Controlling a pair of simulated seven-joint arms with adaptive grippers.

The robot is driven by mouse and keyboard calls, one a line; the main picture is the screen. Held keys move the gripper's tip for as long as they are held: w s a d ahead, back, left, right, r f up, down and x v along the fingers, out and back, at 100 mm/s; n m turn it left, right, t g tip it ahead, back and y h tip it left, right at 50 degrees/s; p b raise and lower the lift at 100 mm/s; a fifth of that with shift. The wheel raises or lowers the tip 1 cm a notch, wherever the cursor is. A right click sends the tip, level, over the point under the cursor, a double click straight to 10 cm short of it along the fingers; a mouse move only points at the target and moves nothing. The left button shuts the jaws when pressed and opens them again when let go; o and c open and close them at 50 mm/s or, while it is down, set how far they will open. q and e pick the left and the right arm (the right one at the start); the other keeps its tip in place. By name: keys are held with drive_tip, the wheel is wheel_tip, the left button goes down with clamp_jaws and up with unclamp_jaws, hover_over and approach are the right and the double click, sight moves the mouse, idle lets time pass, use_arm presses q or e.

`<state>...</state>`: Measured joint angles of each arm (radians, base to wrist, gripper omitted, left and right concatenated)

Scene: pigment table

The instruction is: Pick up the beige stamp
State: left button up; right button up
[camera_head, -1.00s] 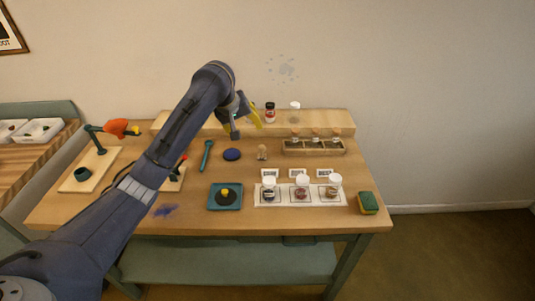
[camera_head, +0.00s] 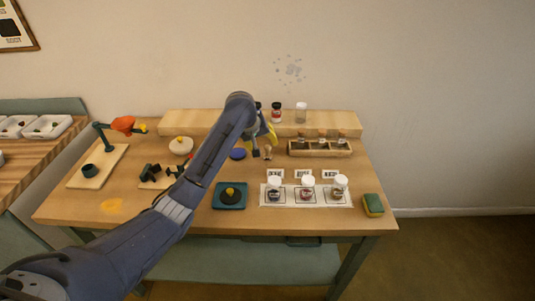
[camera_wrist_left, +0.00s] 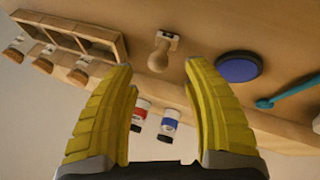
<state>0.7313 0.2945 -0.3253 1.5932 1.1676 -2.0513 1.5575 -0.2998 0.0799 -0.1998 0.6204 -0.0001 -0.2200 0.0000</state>
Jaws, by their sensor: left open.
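The beige stamp (camera_head: 267,152) stands on the wooden table, just right of a dark blue round pad. In the left wrist view the stamp (camera_wrist_left: 162,50) shows a rounded knob handle and a squarish base, just beyond the gap between the yellow fingertips. My left gripper (camera_head: 262,145) is open and empty, close to the stamp and partly hidden by its own arm in the head view. Both fingers also show spread apart in the left wrist view (camera_wrist_left: 158,68). My right gripper is not in view.
The blue pad (camera_head: 238,154) is close beside the stamp. A wooden rack with corked jars (camera_head: 320,149) stands to the right. White-lidded jars (camera_head: 307,187) stand on a white mat in front. A teal tray (camera_head: 229,207) is front left; a sponge (camera_head: 373,205) is at the right edge.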

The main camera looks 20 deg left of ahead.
sight(267, 147)
use_arm(q)
drive_tip(key=shift+x, duration=2.55)
drive_tip(key=shift+s+d, duration=0.1)
drive_tip(key=shift+d, duration=0.05)
drive_tip(key=shift+c, duration=0.3)
clamp_jaws()
